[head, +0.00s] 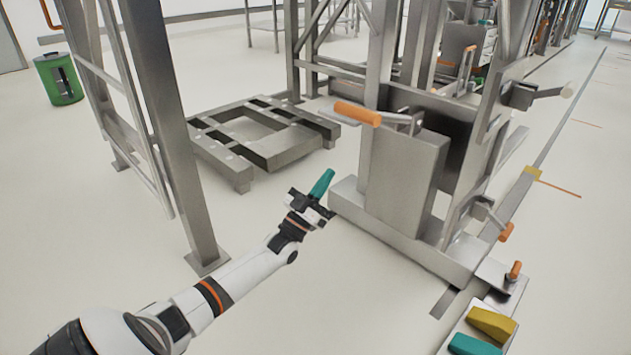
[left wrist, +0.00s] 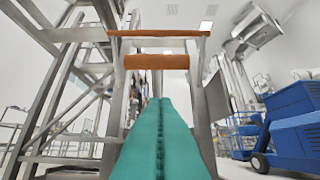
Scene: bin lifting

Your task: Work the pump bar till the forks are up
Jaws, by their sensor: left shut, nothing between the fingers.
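An orange-gripped bar (head: 357,113) sticks out to the left from the top of a grey metal box (head: 406,170) on the lifting frame; I take it for the pump bar. My left gripper (head: 322,184) is below and left of it, its teal fingers shut together and empty, apart from the bar. In the left wrist view, the shut fingers (left wrist: 160,135) point toward an orange grip (left wrist: 157,62), with a longer orange bar (left wrist: 160,33) above it. I cannot make out the forks for certain. My right gripper is not in view.
A slatted metal pallet-like frame (head: 285,145) lies on the floor behind. Yellow (head: 492,323) and teal (head: 475,345) wedges are at the lower right. A blue wheeled machine (left wrist: 290,135) stands right in the wrist view.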

